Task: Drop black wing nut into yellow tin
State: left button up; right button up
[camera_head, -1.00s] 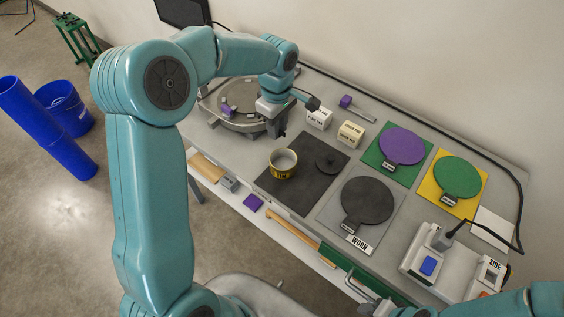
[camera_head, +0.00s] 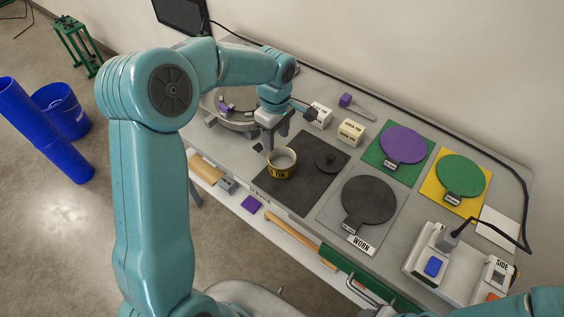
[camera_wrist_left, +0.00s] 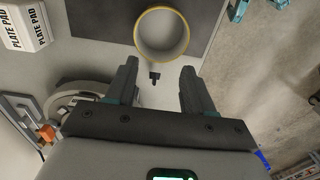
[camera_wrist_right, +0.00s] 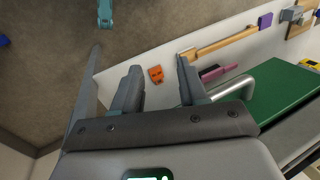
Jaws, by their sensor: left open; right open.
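The yellow tin (camera_head: 282,164) stands upright on a dark mat; it also shows in the left wrist view (camera_wrist_left: 163,34), looking empty inside. A small black wing nut (camera_wrist_left: 154,76) lies on the grey bench just beside the tin, off the mat. It shows as a small dark spot (camera_head: 257,148) in the head view. My left gripper (camera_head: 267,143) is open above the bench, left of the tin. In its wrist view the nut appears between the open fingers (camera_wrist_left: 159,70), not gripped. My right gripper (camera_wrist_right: 157,68) is open and empty, away from the bench top.
A black knobbed disc (camera_head: 328,161) sits right of the tin on the dark mat (camera_head: 304,192). A round metal fixture (camera_head: 232,115) lies left of my gripper. Right are the worn, purple and green discs.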

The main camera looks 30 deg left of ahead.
pick_arm(q)
notch_tip(320, 180, up, 16)
jog(key=shift+r+b, duration=0.2)
jog(key=shift+b, duration=0.15)
jog(key=shift+s, duration=0.1)
dwell(0.4)
